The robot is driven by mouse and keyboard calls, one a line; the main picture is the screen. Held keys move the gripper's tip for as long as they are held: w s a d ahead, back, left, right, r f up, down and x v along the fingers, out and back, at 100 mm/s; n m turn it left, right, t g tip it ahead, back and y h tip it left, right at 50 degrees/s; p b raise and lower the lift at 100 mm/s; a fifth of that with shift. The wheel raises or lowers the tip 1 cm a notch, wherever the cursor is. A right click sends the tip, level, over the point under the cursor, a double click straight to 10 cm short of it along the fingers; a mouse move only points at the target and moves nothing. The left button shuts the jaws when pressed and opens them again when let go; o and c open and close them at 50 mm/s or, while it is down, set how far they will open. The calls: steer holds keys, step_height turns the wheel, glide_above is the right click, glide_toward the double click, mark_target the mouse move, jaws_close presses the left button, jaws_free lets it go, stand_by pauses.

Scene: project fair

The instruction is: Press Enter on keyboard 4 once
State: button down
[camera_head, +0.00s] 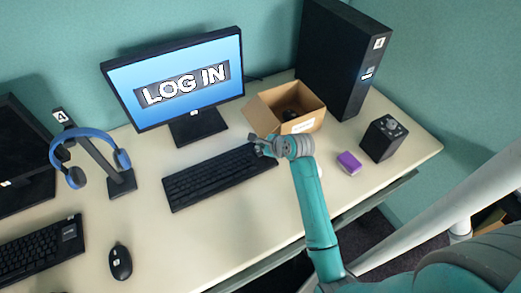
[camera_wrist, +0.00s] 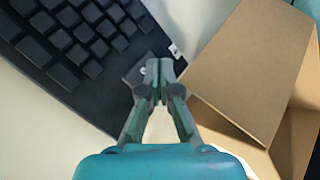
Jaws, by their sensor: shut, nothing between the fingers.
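A black keyboard (camera_head: 215,178) lies on the cream desk in front of a monitor (camera_head: 178,80) reading "LOG IN". In the wrist view, the keyboard (camera_wrist: 85,45) fills the upper left. My gripper (camera_wrist: 160,68) is shut and empty, its fingertips over the keyboard's right edge region. I cannot tell whether the tips touch a key.
An open cardboard box (camera_head: 292,105) stands close to the right of my gripper. A black tower (camera_head: 343,60), a purple sponge-like block (camera_head: 349,162) and a black cube-shaped device (camera_head: 384,138) are further right. A second keyboard (camera_head: 35,250) and a mouse (camera_head: 120,262) lie at left.

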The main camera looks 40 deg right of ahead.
steer(key=shift+f, duration=0.4)
stand_by(0.3)
steer(key=shift+r, duration=0.85)
steer(key=shift+r, duration=2.5)
